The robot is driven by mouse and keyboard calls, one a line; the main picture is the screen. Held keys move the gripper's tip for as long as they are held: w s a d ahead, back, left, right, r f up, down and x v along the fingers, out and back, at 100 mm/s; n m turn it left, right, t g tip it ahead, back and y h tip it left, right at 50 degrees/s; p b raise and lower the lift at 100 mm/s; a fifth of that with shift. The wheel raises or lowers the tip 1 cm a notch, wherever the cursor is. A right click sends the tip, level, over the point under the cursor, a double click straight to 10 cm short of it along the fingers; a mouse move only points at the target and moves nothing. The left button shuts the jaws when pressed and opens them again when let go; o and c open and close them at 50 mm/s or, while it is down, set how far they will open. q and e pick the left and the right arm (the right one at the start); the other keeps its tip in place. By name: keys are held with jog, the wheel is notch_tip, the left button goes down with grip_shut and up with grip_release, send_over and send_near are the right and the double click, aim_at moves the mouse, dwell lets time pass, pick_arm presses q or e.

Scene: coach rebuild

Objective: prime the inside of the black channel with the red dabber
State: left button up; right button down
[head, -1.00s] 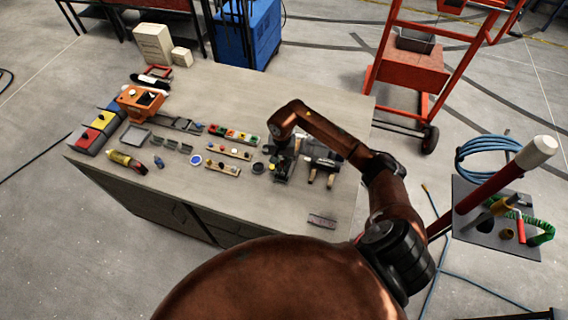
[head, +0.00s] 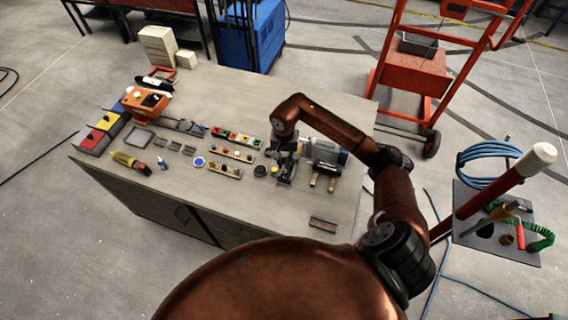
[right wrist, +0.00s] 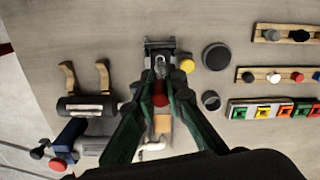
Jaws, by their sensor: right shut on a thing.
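My right gripper (head: 284,160) is low over the front right part of the bench in the head view. In the right wrist view its green-black fingers (right wrist: 159,92) are closed around a red piece (right wrist: 160,99), which looks like the red dabber, with a wood-coloured part (right wrist: 163,124) below it. A dark slotted piece (right wrist: 159,46) with a bright metal part inside lies just ahead of the fingertips; it may be the black channel. I cannot tell whether the red piece touches it. My left gripper is out of view.
A black tool with two wooden handles (head: 324,177) lies to the gripper's right. Strips with coloured knobs (head: 231,153), a blue-topped round pot (head: 199,162) and an orange machine (head: 145,103) stand to the left.

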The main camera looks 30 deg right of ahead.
aim_at(284, 159)
jog(key=shift+r+p, duration=0.45)
jog(key=shift+r, duration=1.2)
